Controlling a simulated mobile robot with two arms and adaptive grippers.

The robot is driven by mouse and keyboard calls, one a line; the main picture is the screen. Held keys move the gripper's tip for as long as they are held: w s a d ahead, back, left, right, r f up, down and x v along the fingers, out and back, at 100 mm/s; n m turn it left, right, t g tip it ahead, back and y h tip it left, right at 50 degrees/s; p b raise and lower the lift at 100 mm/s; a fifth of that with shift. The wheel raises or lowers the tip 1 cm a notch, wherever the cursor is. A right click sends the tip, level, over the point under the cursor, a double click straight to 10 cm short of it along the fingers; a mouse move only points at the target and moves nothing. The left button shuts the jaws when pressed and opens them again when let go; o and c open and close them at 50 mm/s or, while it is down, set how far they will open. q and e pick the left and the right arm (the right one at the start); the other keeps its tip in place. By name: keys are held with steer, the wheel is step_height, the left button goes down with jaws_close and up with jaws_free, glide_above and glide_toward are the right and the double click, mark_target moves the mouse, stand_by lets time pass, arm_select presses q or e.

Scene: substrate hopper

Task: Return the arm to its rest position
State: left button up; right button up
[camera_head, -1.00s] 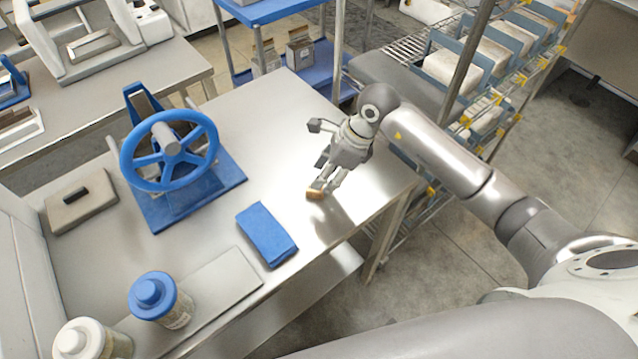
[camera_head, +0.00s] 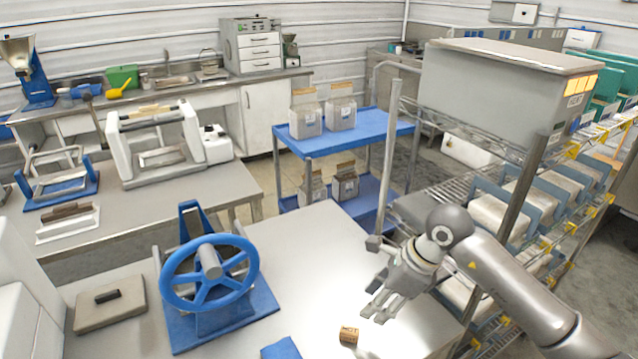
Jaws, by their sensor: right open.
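My right gripper (camera_head: 378,310) is open and empty above the steel table (camera_head: 310,240), near its right side. My right arm comes in from the lower right. A small brown cork-like piece (camera_head: 349,335) lies on the table just below and left of the fingertips, apart from them. My left gripper is not in view.
A blue handwheel device (camera_head: 210,275) stands on the table at left, beside a flat grey lid (camera_head: 110,303). A blue block (camera_head: 281,348) shows at the bottom edge. A blue cart (camera_head: 345,135) with bags stands behind. A wire rack (camera_head: 520,150) stands close behind my right arm.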

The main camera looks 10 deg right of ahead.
steer(key=s+a+r+m+t+y, duration=0.1)
steer(key=s+a+r+y, duration=0.1)
steer(key=a+r+y, duration=0.45)
steer(key=s+a+r+m+t+y, duration=0.1)
steer(key=a+r+m+y, duration=0.2)
steer(key=a, duration=0.7)
steer(key=w+d+r+m+t+y, duration=0.2)
steer(key=d+r+m+t+y, duration=0.15)
steer(key=r+m+t, duration=0.8)
steer(key=w+d+f+m+t+h, duration=0.1)
steer(key=d+f+m+h, duration=0.7)
steer(key=m, duration=0.4)
steer(key=d+f+m+t+h, duration=0.1)
steer(key=d+f+m+h, duration=0.6)
steer(key=m+h, duration=0.45)
steer(key=s+a+f+m+g+y, duration=0.1)
steer(key=s+f+m+g+y, duration=0.2)
steer(key=s+f+m+g, duration=1)
steer(key=s+f+n+g, duration=0.1)
steer(key=s+f+n, duration=0.35)
steer(key=f, duration=1.25)
steer(key=s+f+n+g, duration=0.1)
steer(key=s+f, duration=0.6)
steer(key=f, duration=0.9)
steer(key=s+d+f+g, duration=0.1)
steer(key=s+d+f, duration=0.2)
steer(key=s+f, duration=1.2)
steer(key=shift+s+f+h, duration=0.35)
steer(key=shift+s+f, duration=0.05)
steer(key=shift+s, duration=0.45)
